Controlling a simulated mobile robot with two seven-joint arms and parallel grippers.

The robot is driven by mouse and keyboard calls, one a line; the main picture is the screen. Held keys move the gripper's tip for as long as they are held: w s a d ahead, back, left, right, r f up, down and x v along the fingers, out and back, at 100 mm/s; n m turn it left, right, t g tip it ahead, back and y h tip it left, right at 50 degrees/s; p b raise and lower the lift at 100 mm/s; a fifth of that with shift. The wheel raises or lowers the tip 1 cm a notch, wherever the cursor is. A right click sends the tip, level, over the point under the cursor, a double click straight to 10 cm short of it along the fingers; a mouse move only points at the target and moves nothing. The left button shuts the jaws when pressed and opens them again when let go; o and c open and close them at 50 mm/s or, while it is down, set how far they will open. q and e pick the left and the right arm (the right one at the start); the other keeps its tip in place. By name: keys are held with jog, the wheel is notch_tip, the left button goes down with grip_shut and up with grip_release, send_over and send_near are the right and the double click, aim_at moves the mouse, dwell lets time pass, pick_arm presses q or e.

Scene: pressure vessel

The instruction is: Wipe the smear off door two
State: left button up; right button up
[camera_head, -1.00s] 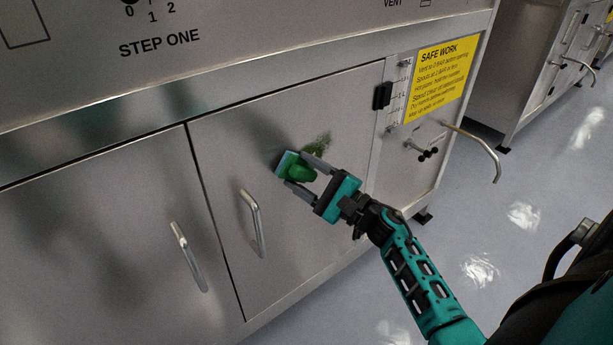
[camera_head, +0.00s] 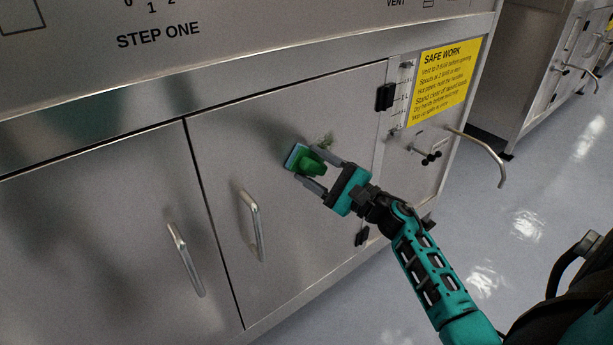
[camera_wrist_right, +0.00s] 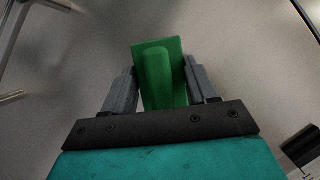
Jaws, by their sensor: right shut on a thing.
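The right-hand cabinet door (camera_head: 215,150) is brushed metal with a bar handle (camera_head: 252,224) at its left side. A small faint greenish smear (camera_head: 326,141) shows on it, just above and right of my right gripper's tips. My right gripper (camera_head: 309,171) is shut on a green wiper (camera_head: 304,160) with a pale blue pad edge. The wiper is at the door; I cannot tell if the pad touches it. In the right wrist view the green wiper (camera_wrist_right: 162,75) sits between both fingers. My left gripper is not in view.
A second metal door with its own handle (camera_head: 185,259) is at the left. A yellow safety sign (camera_head: 444,80), a black latch (camera_head: 385,97) and a curved pipe (camera_head: 480,152) are at the right. Free grey floor (camera_head: 520,220) lies at the right.

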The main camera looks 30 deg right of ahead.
aim_at(297, 166)
jog(key=shift+d, duration=0.6)
jog(key=shift+w+d+b, duration=0.15)
jog(key=shift+d, duration=1.15)
jog(key=shift+w+d+b, duration=0.1)
jog(key=shift+w+d, duration=0.1)
jog(key=shift+d, duration=1.15)
jog(key=shift+w+d+b, duration=0.15)
jog(key=shift+d, duration=1.15)
jog(key=shift+s+a, duration=0.15)
jog(key=shift+a, duration=1.85)
jog(key=shift+s+a, duration=0.2)
jog(key=shift+a, duration=1.8)
jog(key=shift+s+a, duration=0.15)
jog(key=shift+a, duration=1.95)
jog(key=shift+r, duration=0.35)
jog(key=shift+w+d+r, duration=0.1)
jog(key=shift+w+d, duration=0.05)
jog(key=shift+d, duration=1.15)
jog(key=shift+w+d, duration=0.1)
jog(key=shift+d, duration=1.2)
jog(key=shift+w+d, duration=0.2)
jog(key=shift+d, duration=3.35)
jog(key=shift+s+a, duration=0.15)
jog(key=shift+a, duration=3.8)
jog(key=shift+s+a, duration=0.15)
jog(key=shift+a, duration=1)
jog(key=shift+s+a, duration=0.1)
jog(key=shift+a, duration=1)
jog(key=shift+s+d, duration=0.1)
